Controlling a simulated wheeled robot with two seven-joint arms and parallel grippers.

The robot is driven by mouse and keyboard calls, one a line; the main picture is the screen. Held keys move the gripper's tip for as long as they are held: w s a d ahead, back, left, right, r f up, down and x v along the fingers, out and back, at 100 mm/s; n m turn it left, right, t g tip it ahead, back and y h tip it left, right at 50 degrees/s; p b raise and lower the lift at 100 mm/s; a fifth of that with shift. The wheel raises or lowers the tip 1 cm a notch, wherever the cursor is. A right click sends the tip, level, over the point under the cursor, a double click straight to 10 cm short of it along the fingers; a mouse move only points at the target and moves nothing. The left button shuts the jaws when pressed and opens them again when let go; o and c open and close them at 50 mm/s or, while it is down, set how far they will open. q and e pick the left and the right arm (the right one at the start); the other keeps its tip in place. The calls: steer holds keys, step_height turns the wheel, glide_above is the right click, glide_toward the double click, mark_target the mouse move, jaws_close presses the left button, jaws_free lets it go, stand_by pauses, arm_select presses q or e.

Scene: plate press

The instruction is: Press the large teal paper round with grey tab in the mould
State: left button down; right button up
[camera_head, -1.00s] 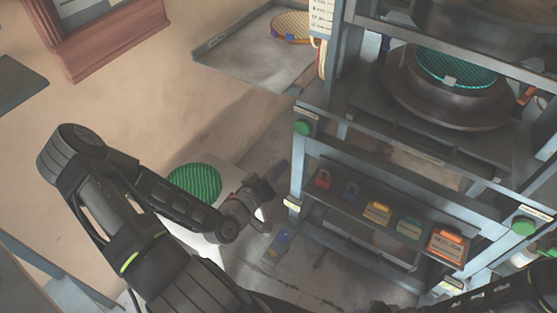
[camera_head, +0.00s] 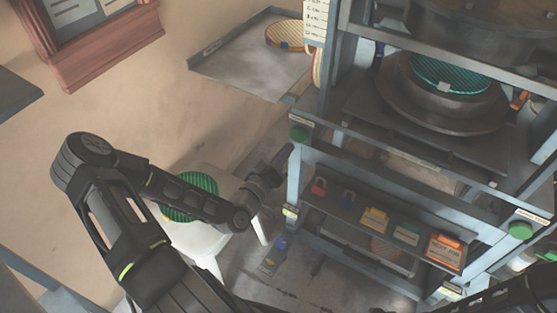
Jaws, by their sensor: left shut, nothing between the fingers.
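The teal paper round (camera_head: 452,71) lies in the dark round mould (camera_head: 440,112) of the press, with its grey tab (camera_head: 443,87) at the near edge. The dark upper part of the press (camera_head: 480,35) is above it, with a gap between. My left gripper (camera_head: 284,158) is shut and empty, just below and left of the green button (camera_head: 298,133) on the left post of the press frame. I cannot tell whether it touches the post. A second green button (camera_head: 520,230) is on the right post. My right arm shows at the lower right edge; its gripper is out of view.
A green ribbed round (camera_head: 192,198) lies on a white stool (camera_head: 225,222), partly behind my left arm. A grey tray (camera_head: 240,68) with a yellow round (camera_head: 288,32) juts out left of the press. Padlocks and coloured tags (camera_head: 374,219) line the lower rail.

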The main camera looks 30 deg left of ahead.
mark_target(297, 137)
arm_select(q)
steer(key=shift+w, duration=0.4)
steer(key=shift+w, duration=1.5)
arm_select(e)
steer(key=shift+f, duration=0.25)
arm_select(q)
steer(key=shift+s, duration=0.2)
arm_select(e)
steer(key=shift+c, duration=0.4)
